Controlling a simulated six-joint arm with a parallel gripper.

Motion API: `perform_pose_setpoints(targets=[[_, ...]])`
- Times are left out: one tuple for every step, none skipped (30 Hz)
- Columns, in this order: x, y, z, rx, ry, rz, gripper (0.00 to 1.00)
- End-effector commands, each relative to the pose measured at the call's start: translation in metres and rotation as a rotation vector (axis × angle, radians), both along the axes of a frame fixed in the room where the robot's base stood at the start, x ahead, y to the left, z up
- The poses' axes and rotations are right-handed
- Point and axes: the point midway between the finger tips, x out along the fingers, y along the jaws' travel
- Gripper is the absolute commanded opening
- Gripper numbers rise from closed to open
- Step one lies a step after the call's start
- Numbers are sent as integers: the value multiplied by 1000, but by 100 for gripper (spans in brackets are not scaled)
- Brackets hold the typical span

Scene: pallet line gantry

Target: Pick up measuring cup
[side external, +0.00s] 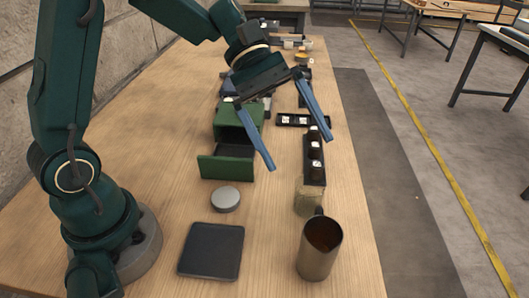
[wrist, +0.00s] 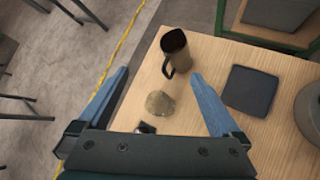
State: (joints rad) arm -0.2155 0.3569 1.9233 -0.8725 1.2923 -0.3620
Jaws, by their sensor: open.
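The measuring cup (side external: 318,258) looks like a tall brownish metal cup with a dark inside. It stands upright near the front right of the table in the side view. In the wrist view the cup (wrist: 174,50) is beyond the fingertips, with its handle on the near side. My gripper (side external: 301,153) is open and empty, its two blue fingers spread wide above the table, behind and above the cup. In the wrist view my gripper (wrist: 160,73) frames a small translucent yellowish jar (wrist: 160,103) lower down between its fingers. This jar (side external: 308,202) stands just behind the cup.
A black tray (side external: 314,173) holding small items runs behind the jar. A green box with an open drawer (side external: 226,166) is to the left. A grey round lid (side external: 226,199) and dark square pad (side external: 211,250) lie left of the cup. Bare wood separates pad and cup.

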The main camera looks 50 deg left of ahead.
Motion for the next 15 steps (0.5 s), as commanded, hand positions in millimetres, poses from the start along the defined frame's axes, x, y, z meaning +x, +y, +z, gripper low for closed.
perform_pose_setpoints(targets=[[10, 3, -10, -46, 60, 40, 100], [16, 4, -15, -72, 90, 64, 100], [23, 6, -22, -107, 132, 96, 100], [27, 8, -28, -132, 162, 119, 100], [32, 11, -34, -156, 191, 142, 100], [38, 13, -43, -187, 227, 171, 100], [41, 16, -50, -206, 254, 192, 100], [44, 18, -57, -225, 278, 212, 100], [47, 21, -66, -245, 308, 234, 100], [48, 23, -72, -259, 328, 248, 100], [49, 25, -78, -268, 346, 261, 100], [49, 27, -86, -277, 369, 274, 100], [48, 28, -91, -282, 384, 281, 100], [47, 29, -96, -286, 398, 286, 100], [46, 31, -101, -291, 414, 293, 100]])
